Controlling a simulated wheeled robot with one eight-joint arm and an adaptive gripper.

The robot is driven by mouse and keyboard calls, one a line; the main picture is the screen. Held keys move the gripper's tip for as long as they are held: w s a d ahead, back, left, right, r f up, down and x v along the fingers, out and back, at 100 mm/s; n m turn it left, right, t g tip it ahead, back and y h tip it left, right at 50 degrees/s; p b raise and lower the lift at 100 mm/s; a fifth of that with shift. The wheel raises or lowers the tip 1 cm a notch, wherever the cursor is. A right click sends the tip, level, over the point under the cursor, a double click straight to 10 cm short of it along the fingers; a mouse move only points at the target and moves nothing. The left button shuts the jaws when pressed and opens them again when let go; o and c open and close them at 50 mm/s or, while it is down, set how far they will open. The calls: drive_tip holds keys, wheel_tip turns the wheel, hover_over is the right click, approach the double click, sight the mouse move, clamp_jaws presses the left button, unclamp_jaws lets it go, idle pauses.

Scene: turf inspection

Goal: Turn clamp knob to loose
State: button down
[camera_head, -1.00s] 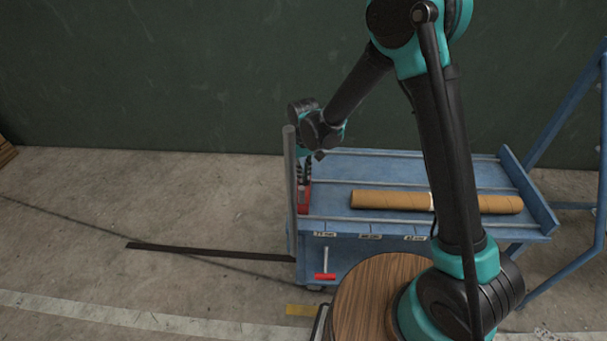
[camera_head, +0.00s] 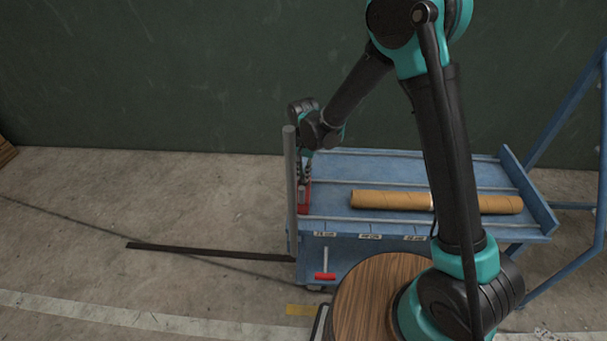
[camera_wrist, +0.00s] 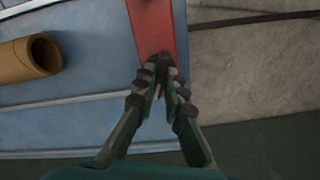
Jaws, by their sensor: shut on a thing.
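A red clamp part (camera_head: 304,207) stands at the left end of the blue cart, beside an upright grey post (camera_head: 291,190). My gripper (camera_head: 304,182) points down at it. In the wrist view the red part (camera_wrist: 154,25) runs up from between my fingertips (camera_wrist: 160,72), at the cart's edge. The fingers are shut close together on the clamp knob, which they mostly hide. The knob's turn position cannot be read. A red-ended T-handle (camera_head: 325,276) hangs on the cart's front, apart from my gripper.
The blue cart deck (camera_head: 335,170) carries a brown cardboard tube (camera_head: 390,200) to the right of the clamp; the tube also shows in the wrist view (camera_wrist: 25,60). A dark green wall (camera_head: 150,80) stands behind. The concrete floor at left is open, apart from a dark strip (camera_head: 210,251).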

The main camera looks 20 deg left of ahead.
drive_tip(key=shift+m, duration=0.8)
drive_tip(key=c, duration=1.6)
unclamp_jaws()
drive_tip(key=shift+r, duration=0.15)
wheel_tip(320, 180, up, 12)
